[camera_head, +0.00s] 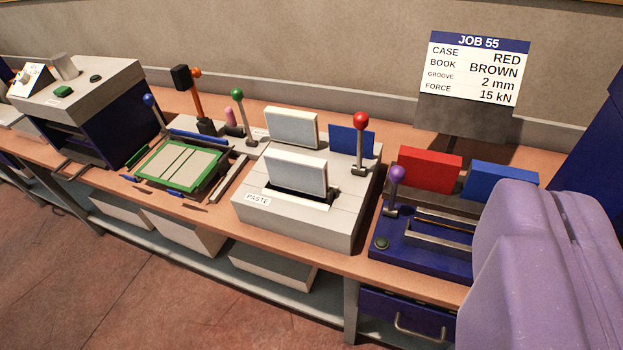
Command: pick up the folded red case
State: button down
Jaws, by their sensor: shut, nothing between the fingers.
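A red case (430,170) stands upright behind the dark blue machine (412,243) at the right of the bench. It looks like a flat red panel; from here I cannot tell how it is folded. A blue panel (500,181) stands just to its right, and the purple form in the foreground partly hides that panel. A sign (473,68) above reads JOB 55, case red, book brown, groove 2 mm, force 15 kN. No gripper fingers show in this view.
A large purple rounded form (545,270) blocks the lower right. A grey paste machine (300,215) with a red-knobbed lever (360,140) stands mid-bench. A green-framed board (212,178) and a grey and blue machine (90,110) are further left. The floor (90,285) in front is clear.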

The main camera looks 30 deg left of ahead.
aim_at(434, 173)
jog(key=i+l+u, duration=0.1)
jog(key=i+u, duration=0.25)
jog(key=i, duration=0.15)
jog(key=i+l+u, duration=0.35)
jog(key=i, duration=0.2)
jog(key=i+l+u, duration=0.35)
jog(key=i+j, duration=0.1)
